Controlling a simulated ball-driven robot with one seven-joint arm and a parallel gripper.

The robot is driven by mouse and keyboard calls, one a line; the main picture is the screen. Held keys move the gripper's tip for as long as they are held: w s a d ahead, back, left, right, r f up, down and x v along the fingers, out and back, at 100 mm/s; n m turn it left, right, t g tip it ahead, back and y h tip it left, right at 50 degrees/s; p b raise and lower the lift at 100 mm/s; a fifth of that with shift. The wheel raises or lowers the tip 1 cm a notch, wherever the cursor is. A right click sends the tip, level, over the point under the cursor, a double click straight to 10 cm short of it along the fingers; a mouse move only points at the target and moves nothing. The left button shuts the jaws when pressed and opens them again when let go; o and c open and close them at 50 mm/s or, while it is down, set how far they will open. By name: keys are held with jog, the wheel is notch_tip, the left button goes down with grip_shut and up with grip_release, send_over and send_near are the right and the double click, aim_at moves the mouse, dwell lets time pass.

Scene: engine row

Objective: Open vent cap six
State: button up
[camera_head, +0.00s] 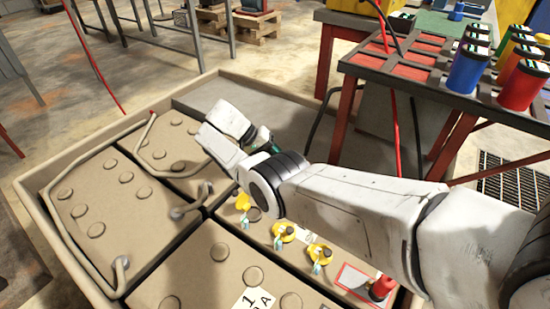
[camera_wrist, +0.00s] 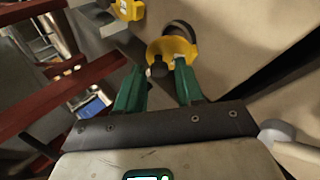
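Yellow vent caps with pale levers stand in a row on the tan casing, seen in the head view as a far cap (camera_head: 243,201), a middle cap (camera_head: 284,232) and a near cap (camera_head: 320,253). I cannot read which is six. In the wrist view, a yellow cap (camera_wrist: 172,48) with a dark ring lies just beyond the fingertips of my gripper (camera_wrist: 160,70). The green fingers stand apart, with a small dark knob between their tips; contact is unclear. Another yellow cap (camera_wrist: 128,9) shows at the top of the wrist view.
Tan casing blocks with round plugs and grey pipes (camera_head: 118,268) fill the low tray (camera_head: 45,215). A red-framed table (camera_head: 440,85) with coloured canisters (camera_head: 467,68) stands at the back right. Open floor lies left.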

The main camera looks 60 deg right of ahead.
jog(key=shift+o, duration=0.8)
jog(key=b+v, duration=0.1)
jog(key=v, duration=1)
jog(key=shift+b, duration=0.4)
